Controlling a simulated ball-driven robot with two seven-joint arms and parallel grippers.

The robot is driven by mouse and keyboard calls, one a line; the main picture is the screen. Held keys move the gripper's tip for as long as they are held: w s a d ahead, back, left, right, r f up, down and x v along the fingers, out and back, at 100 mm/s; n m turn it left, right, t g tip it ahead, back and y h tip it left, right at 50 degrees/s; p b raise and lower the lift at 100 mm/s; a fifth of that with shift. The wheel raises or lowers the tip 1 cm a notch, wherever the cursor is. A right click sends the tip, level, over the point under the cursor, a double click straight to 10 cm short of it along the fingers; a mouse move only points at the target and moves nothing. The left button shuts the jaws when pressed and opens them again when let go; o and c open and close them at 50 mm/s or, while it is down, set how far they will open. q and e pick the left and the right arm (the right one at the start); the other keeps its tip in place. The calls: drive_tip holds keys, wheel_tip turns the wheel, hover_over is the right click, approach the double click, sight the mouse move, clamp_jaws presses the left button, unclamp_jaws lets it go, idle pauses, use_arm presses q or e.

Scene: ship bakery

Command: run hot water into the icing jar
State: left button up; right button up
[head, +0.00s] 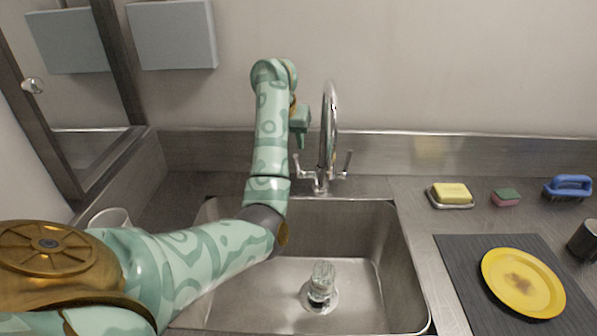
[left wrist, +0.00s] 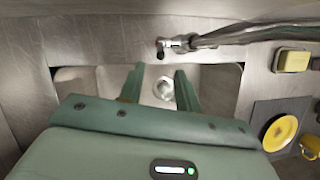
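A clear glass jar (head: 321,279) stands in the sink on or close to the drain, below the tap; it looks empty. It seems to be the small pale shape between my fingers in the left wrist view (left wrist: 164,89). The chrome tap (head: 328,130) has an arched spout and two levers: a left lever (head: 298,166) and a right lever (head: 346,164). My left gripper (head: 300,119) is beside the spout, left of it and above the left lever. Its fingers (left wrist: 158,78) are apart with nothing between them. A tap lever (left wrist: 164,46) shows just beyond the fingertips. My right gripper is not in view.
The steel sink (head: 395,255) surrounds the jar.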

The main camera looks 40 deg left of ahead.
sight(297, 164)
use_arm(q)
drive_tip(key=b+x, duration=0.5)
drive_tip(key=x, duration=0.6)
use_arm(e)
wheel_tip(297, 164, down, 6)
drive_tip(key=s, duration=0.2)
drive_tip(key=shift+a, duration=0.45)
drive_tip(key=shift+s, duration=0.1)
use_arm(q)
clamp_jaws()
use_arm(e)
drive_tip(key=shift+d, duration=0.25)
